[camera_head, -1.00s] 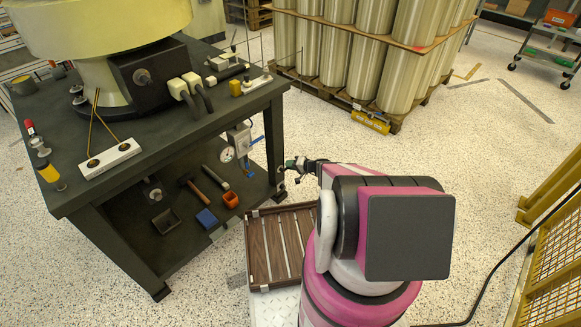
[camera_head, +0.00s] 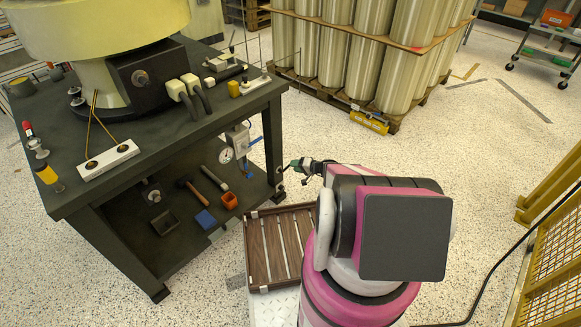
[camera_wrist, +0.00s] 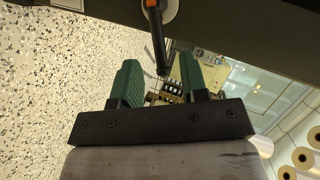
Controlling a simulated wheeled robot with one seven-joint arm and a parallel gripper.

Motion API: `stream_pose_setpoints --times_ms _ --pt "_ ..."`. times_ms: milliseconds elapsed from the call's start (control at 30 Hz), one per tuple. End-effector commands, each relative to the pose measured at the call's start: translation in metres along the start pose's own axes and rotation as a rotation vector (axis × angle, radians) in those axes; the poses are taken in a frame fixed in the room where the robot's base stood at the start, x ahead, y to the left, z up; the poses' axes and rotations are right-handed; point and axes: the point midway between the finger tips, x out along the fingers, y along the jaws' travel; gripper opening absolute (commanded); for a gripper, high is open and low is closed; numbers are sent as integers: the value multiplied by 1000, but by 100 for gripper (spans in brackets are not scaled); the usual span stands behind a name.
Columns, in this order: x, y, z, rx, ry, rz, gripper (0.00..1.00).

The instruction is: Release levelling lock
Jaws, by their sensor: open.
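In the wrist view a dark lever (camera_wrist: 158,42) with an orange mark hangs from a round grey disc (camera_wrist: 171,10) on a dark beam. I take it to be the levelling lock. Its lower end reaches between the green fingertips of my gripper (camera_wrist: 159,75). The gripper is open, with a gap on both sides of the lever; I see no contact. In the head view my gripper (camera_head: 295,165) is close beside the near right leg of the dark workbench (camera_head: 275,140). The lock is too small to make out clearly there.
A gauge box (camera_head: 237,143) hangs under the bench top. A brown slatted tray (camera_head: 270,252) is below and left of my arm. The bench's lower shelf holds a hammer (camera_head: 193,191) and small bins. Open speckled floor lies right, before a yellow fence (camera_head: 555,240).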

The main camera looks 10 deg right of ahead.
Motion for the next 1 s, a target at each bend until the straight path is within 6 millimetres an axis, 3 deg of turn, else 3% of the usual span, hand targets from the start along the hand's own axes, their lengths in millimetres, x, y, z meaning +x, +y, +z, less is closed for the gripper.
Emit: stream_pose_setpoints --times_ms 100,333,800,933,1000 --pt "-25 -1 1 0 2 0 40" --pt "-56 0 0 0 1 0 40" --pt "-68 0 0 -1 0 0 40" --pt "-69 2 -1 24 -2 -3 0" --pt "-71 6 -4 78 -7 -10 0"
